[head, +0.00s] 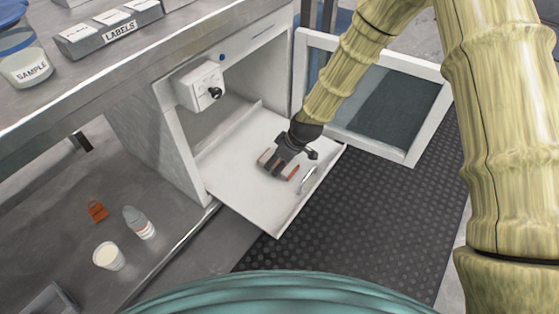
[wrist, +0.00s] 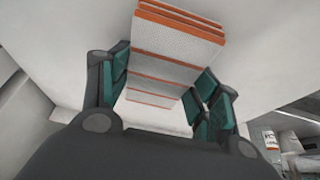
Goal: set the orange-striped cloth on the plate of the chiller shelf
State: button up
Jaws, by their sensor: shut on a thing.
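The orange-striped cloth is white with orange stripes and folded in layers; it fills the middle of the wrist view (wrist: 172,62). In the head view only small parts of the cloth (head: 293,173) show around my gripper (head: 279,166). My gripper is shut on the cloth, with a green-padded finger on each side. It is over the white pulled-out plate of the chiller shelf (head: 235,178), towards its front right part. I cannot tell whether the cloth touches the plate. My gripper hides much of the cloth in the head view.
The chiller's glass door (head: 385,105) stands open at the right. A small handle (head: 308,179) is at the plate's front edge. A control box (head: 201,86) is on the chiller frame. A white cup (head: 108,256), a bottle (head: 139,222) and an orange-brown item (head: 98,211) stand lower left.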

jog(key=o, duration=1)
jog(key=p+v, duration=0.4)
jog(key=v, duration=0.8)
jog(key=shift+r, duration=0.15)
